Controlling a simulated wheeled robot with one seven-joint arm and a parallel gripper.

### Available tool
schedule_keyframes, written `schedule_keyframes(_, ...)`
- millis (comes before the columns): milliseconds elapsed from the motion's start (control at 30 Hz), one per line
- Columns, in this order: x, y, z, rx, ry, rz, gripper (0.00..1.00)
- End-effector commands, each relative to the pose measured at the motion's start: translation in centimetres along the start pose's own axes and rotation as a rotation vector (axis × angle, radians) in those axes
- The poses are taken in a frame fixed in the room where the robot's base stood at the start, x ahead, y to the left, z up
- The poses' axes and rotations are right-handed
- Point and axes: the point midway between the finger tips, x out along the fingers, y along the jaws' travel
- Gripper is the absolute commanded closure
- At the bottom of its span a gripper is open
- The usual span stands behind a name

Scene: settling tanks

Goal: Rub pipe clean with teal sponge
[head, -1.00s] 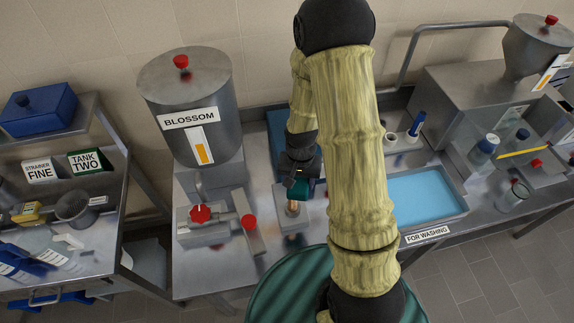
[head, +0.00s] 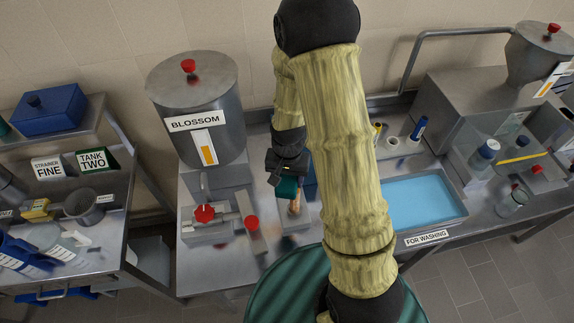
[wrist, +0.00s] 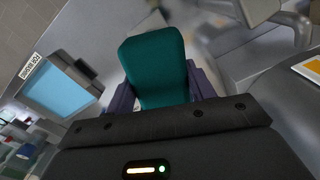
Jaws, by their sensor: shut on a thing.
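The teal sponge (head: 287,188) is held between the fingers of my gripper (head: 284,179), which is shut on it. In the wrist view the sponge (wrist: 155,66) fills the space between the two dark purple fingers of my gripper (wrist: 160,85). The copper-coloured pipe (head: 295,207) stands on a small metal plate on the bench. The sponge is at the upper left of the pipe in the head view and overlaps its edge. I cannot tell whether they touch. The wrist view does not clearly show the pipe, and the sponge may hide it.
A valve with red knobs (head: 204,214) sits close on the left, below the BLOSSOM tank (head: 196,100). A blue water basin (head: 412,203) marked FOR WASHING lies right of my arm. Bottles and a metal hopper (head: 537,55) stand farther right.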

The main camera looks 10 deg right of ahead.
Motion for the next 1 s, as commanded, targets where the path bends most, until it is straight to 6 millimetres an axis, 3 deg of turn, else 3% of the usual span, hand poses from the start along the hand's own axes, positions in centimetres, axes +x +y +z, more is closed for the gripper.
schedule_keyframes(400,-4.0,0.1,-0.1,0.002,0.000,0.000,0.67)
schedule_keyframes(1000,-4.3,0.1,-0.1,0.002,0.000,0.000,0.67)
